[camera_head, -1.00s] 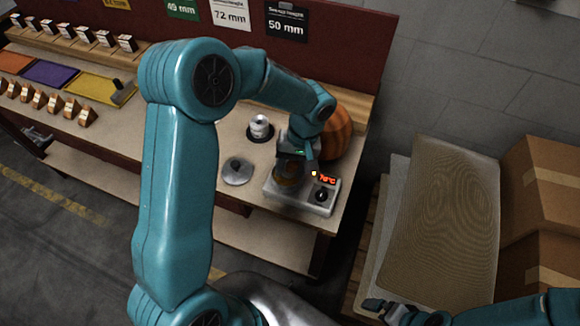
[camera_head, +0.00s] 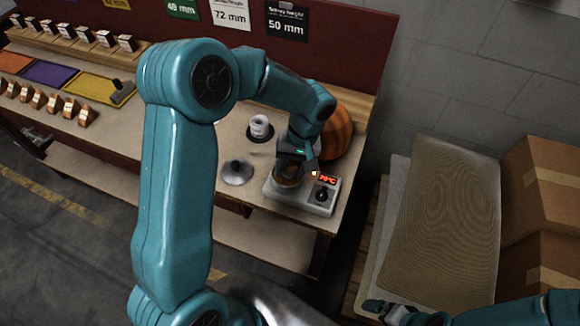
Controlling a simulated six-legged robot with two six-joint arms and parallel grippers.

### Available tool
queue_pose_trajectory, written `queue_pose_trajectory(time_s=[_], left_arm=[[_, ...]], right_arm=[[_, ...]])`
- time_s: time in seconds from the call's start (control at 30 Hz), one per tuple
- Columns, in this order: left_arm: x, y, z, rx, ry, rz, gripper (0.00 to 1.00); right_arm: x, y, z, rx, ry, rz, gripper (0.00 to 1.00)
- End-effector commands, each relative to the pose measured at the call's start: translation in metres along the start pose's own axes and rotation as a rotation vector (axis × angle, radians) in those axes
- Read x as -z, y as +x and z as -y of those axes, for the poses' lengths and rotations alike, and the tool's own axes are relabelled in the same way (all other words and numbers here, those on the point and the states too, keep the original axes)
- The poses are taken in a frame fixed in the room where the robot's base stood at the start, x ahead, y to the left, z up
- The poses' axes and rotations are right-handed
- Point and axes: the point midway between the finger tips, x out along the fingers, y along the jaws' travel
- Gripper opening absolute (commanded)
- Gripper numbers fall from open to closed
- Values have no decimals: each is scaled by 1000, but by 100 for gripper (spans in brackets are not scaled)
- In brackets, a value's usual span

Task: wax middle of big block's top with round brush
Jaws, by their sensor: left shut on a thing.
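My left gripper (camera_head: 292,160) is over the open pot (camera_head: 287,182) of the heater unit (camera_head: 300,199) at the bench's right end. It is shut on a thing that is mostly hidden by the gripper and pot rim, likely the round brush. I cannot tell how deep it reaches. A large orange-brown, ribbed, rounded body (camera_head: 337,133), perhaps the big block, stands behind my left wrist and is partly covered by it. My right gripper (camera_head: 385,308) is low at the right, away from the bench; its jaws are too unclear to read.
A metal lid (camera_head: 237,172) lies left of the heater. A white can (camera_head: 260,127) stands on a dark round pad. A dark tool (camera_head: 122,90) is on the yellow tray (camera_head: 92,87). Stacked sheets (camera_head: 440,220) and cardboard boxes (camera_head: 540,190) are at the right.

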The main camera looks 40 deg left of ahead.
Motion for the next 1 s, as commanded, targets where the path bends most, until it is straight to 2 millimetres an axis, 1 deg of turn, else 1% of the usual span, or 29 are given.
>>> queue_pose_trajectory(time_s=[0.03,0.37,0.47,1.0], left_arm=[[-2,5,0,4,3,9,14],[-3,3,0,5,4,10,14],[-4,-4,2,5,4,10,14],[-8,-54,13,0,0,2,14]], right_arm=[[0,1,0,0,0,0,100],[0,-1,0,0,0,0,100],[0,-5,2,0,0,0,100],[-1,-35,12,0,0,0,100]])
